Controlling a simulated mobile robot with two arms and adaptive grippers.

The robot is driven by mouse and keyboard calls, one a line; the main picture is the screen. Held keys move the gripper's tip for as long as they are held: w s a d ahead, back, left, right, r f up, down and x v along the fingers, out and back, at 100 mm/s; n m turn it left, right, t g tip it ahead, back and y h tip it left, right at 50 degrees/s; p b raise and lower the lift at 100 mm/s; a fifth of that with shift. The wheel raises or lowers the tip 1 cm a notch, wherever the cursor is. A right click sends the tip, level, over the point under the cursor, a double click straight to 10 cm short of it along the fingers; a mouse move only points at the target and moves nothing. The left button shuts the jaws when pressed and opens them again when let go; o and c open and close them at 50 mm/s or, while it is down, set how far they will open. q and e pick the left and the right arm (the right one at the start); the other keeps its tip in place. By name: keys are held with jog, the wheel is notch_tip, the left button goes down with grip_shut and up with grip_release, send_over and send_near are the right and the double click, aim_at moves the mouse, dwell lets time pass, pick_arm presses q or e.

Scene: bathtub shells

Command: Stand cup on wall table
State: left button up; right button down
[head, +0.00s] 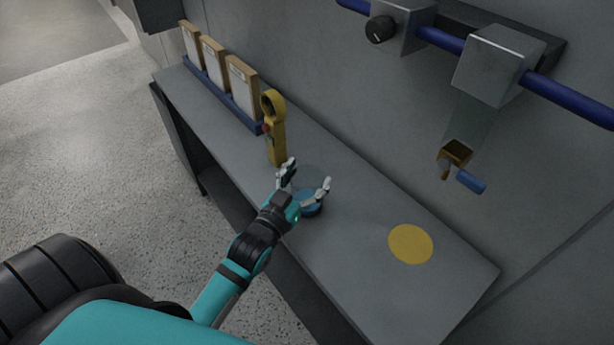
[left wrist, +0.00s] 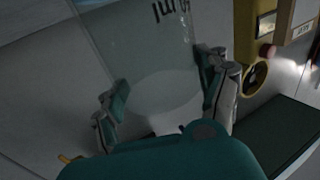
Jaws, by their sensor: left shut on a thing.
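The cup (head: 308,182) is clear, with blue at its bottom and dark printed marks on its side. It is at the wall table (head: 350,240), near the front edge; I cannot tell whether its base touches the top. My left gripper (head: 307,180) is shut on the cup, one finger on each side. The left wrist view also shows the clear cup wall (left wrist: 160,50) between the fingers of the left gripper (left wrist: 163,80). My right gripper is not in view.
A yellow handheld device (head: 275,135) stands just behind the cup. Several boxes (head: 213,60) stand in a blue rack at the table's far end. A flat yellow disc (head: 410,244) marks clear tabletop to the right. A blue rail (head: 570,90) with fittings runs along the wall.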

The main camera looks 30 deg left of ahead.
pick_arm(q)
jog(key=shift+f, duration=0.15)
jog(key=o, duration=1.2)
jog(key=shift+r, duration=0.2)
jog(key=shift+s+f, duration=0.15)
jog(key=shift+s, duration=0.2)
jog(key=s+b, duration=0.1)
jog(key=s, duration=1)
jog(key=shift+s, duration=0.15)
